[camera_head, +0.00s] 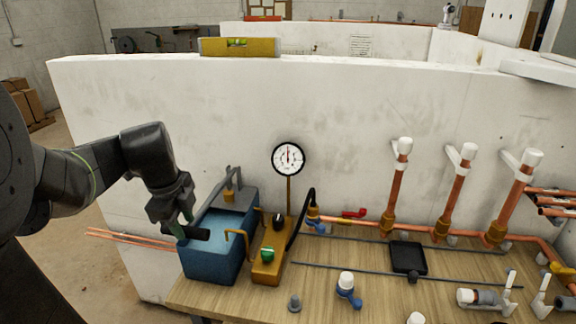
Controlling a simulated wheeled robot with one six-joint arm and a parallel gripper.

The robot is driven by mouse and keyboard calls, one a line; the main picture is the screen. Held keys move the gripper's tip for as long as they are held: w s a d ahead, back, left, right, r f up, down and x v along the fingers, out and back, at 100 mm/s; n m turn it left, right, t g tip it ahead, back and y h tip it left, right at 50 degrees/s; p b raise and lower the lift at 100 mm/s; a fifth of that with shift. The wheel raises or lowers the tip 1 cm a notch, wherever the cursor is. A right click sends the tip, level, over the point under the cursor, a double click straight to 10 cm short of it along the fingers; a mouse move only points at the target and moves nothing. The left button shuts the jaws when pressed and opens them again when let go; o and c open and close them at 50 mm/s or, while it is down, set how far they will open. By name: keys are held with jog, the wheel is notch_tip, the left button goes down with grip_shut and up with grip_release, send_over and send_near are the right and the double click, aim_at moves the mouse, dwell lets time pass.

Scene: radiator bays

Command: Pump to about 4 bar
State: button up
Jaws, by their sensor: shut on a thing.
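A blue test pump tank (209,262) stands at the left end of the wooden bench, with water showing in its open top. A round white gauge (288,158) stands on a brass stem behind it; its needle points roughly straight up, and its numbers are too small to read. My gripper (182,229) is at the tank's left front edge, shut on the black grip of the pump handle (199,235). The fingers hide part of the grip. A brass block (268,258) beside the tank carries a green knob (267,253) and a black knob (278,221).
A black hose (300,214) runs from the block to copper pipes (357,221) along the white wall (345,105). Loose fittings, a black tray (408,257) and thin rods lie on the bench's right side. A yellow level (239,47) rests on the wall top.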

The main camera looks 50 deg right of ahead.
aim_at(186, 233)
jog(key=shift+w+d+r, duration=0.1)
jog(key=shift+w+d, duration=0.05)
jog(key=shift+d, duration=0.05)
jog(key=shift+o, duration=0.3)
notch_tip(186, 233, down, 4)
jog(key=h+b, duration=0.1)
jog(key=b, duration=0.5)
jog(key=shift+a+r+t, duration=0.1)
jog(key=shift+a+t, duration=0.05)
jog(key=shift+t, duration=0.15)
notch_tip(186, 233, up, 2)
jog(key=p, duration=0.2)
jog(key=shift+r+p, duration=0.1)
jog(key=shift+p, duration=0.3)
jog(key=shift+o, duration=0.2)
jog(key=r+p, duration=0.1)
jog(key=p, duration=0.1)
jog(key=r+p, duration=0.1)
jog(key=p, duration=0.1)
jog(key=shift+d+r+y+p, duration=0.35)
jog(key=shift+y, duration=0.05)
jog(key=shift+w+r+p, duration=0.1)
jog(key=shift+r+p, duration=0.15)
jog(key=shift+p, duration=0.35)
jog(key=shift+f, duration=0.1)
jog(key=shift+c, duration=0.2)
